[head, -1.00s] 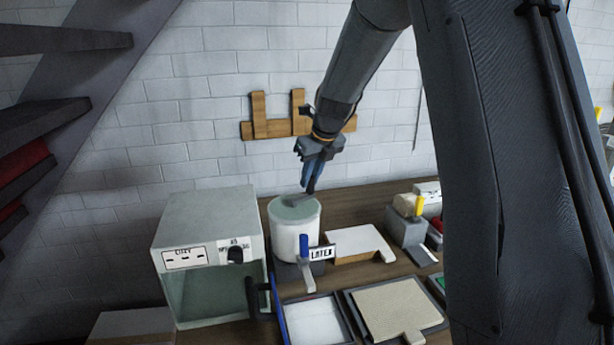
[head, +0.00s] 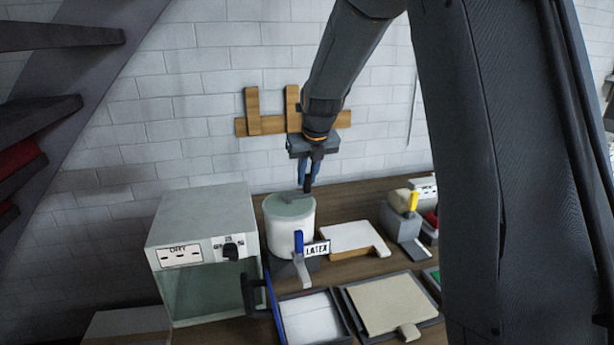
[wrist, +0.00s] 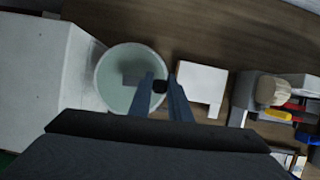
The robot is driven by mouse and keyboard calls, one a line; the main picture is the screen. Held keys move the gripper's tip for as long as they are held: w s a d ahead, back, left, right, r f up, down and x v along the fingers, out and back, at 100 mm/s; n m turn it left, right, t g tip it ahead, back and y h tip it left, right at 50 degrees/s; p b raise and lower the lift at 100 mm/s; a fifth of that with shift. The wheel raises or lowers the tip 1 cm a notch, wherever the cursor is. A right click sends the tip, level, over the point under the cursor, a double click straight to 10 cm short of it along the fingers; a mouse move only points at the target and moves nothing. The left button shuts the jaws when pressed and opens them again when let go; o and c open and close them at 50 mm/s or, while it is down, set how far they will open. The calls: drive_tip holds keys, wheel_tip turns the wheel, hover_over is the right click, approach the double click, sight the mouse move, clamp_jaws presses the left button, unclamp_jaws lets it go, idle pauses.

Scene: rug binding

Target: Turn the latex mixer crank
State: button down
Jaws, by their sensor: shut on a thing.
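The latex mixer is a white round pot (head: 289,232) with a pale green top, standing on the bench by a "LATEX" label (head: 317,249). In the wrist view its round top (wrist: 113,91) lies just left of my fingers. A flat grey crank arm (wrist: 134,79) lies over the top, with a dark crank knob (wrist: 160,86) at its right end. My gripper (head: 307,188), with blue fingers, points down at the right rear of the pot's top. Its fingertips are shut on the knob. In the head view the fingers mostly hide the knob.
A grey dryer box (head: 204,235) stands close left of the pot. A white board (head: 352,238) lies right, with a grey holder (head: 402,229) beyond. Trays (head: 388,305) fill the front.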

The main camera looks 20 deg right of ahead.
drive_tip(key=c, duration=1.6)
unclamp_jaws()
drive_tip(key=shift+c, duration=0.2)
drive_tip(key=shift+r, duration=0.1)
drive_tip(key=b+v, duration=0.3)
drive_tip(key=v, duration=0.4)
drive_tip(key=shift+r, duration=0.35)
drive_tip(key=shift+s, duration=0.15)
